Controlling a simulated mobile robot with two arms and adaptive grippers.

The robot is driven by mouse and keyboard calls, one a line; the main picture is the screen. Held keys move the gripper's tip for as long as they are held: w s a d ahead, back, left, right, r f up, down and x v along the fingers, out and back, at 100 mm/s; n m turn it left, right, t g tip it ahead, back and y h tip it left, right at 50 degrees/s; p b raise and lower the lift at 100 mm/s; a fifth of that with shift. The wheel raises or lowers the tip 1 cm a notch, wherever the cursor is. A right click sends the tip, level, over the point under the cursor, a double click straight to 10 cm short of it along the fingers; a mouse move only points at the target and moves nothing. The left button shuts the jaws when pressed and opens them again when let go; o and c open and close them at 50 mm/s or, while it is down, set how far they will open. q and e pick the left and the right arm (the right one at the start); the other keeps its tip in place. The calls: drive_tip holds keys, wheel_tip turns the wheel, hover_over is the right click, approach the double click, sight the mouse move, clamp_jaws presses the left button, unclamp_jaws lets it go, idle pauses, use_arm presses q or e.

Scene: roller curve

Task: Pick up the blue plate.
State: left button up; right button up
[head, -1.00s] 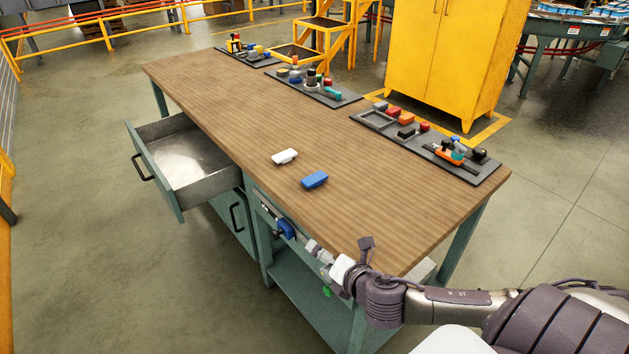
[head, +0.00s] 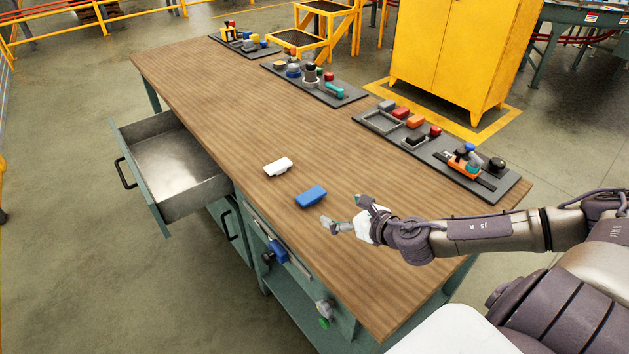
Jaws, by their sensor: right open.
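The blue plate (head: 311,196) is a small block-like piece lying on the wooden workbench (head: 240,120), near its front edge. My right gripper (head: 341,212) is open and empty just to the right of the blue plate, its fingers pointing left toward it. A small gap seems to show between the fingers and the plate. My left gripper is not in the head view.
A white piece (head: 278,167) lies just behind and left of the blue plate. An open drawer (head: 178,165) sticks out at the left. Dark trays (head: 398,146) with several tools line the far edge. The bench's middle is clear.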

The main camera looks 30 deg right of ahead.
sight(312, 195)
drive_tip(key=shift+w+d+f, duration=0.1)
drive_tip(key=shift+w+d, duration=0.15)
drive_tip(key=shift+w, duration=0.3)
drive_tip(key=shift+w+d, duration=0.2)
drive_tip(key=shift+w, duration=0.3)
drive_tip(key=x, duration=0.2)
drive_tip(key=p+x, duration=0.1)
drive_tip(key=x, duration=0.3)
drive_tip(key=shift+w+a+p, duration=0.15)
drive_tip(key=shift+a+p, duration=0.15)
drive_tip(key=shift+a, duration=0.1)
drive_tip(key=shift+w+d+f, duration=0.1)
drive_tip(key=shift+w+f, duration=0.15)
drive_tip(key=shift+p+x, duration=0.35)
drive_tip(key=shift+x, duration=2)
drive_tip(key=shift+w+d+f, duration=0.1)
drive_tip(key=shift+w+f, duration=0.1)
drive_tip(key=shift+f, duration=0.1)
drive_tip(key=shift+s, duration=0.1)
drive_tip(key=shift+c, duration=0.5)
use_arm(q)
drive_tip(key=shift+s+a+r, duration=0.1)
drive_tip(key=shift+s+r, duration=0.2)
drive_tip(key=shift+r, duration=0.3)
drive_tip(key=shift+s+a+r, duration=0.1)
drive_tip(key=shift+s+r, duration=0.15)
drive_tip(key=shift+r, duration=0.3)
use_arm(e)
drive_tip(key=c, duration=0.9)
